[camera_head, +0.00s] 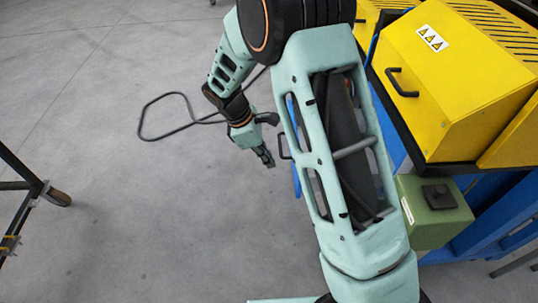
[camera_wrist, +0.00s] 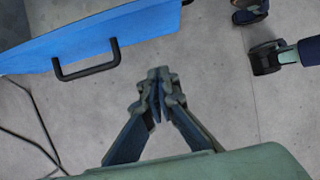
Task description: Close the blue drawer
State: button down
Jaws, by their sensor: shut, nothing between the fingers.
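The blue drawer (camera_wrist: 90,30) shows at the upper left of the wrist view as a blue panel with a black bar handle (camera_wrist: 88,65). In the head view only a narrow blue strip of it (camera_head: 293,118) and a bit of handle show beside my arm link; my arm hides most of it, so how far it stands out is hard to tell. My gripper (camera_head: 269,160) is shut and empty, pointing down above the floor just left of the drawer. In the wrist view its fingertips (camera_wrist: 158,76) meet, right of the handle and apart from it.
A yellow machine (camera_head: 455,75) with a black handle stands on a blue base at the right. A green box (camera_head: 432,205) with a black knob is below it. A black cable (camera_head: 150,125) lies on the grey floor. A cart wheel (camera_head: 58,197) is at the left; the floor between is clear.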

jog(key=d+f, duration=0.5)
jog(key=d, duration=0.1)
jog(key=shift+f, duration=0.3)
jog(key=shift+d, duration=0.15)
jog(key=d+p, duration=0.2)
jog(key=d, duration=2.1)
jog(key=shift+d, duration=0.2)
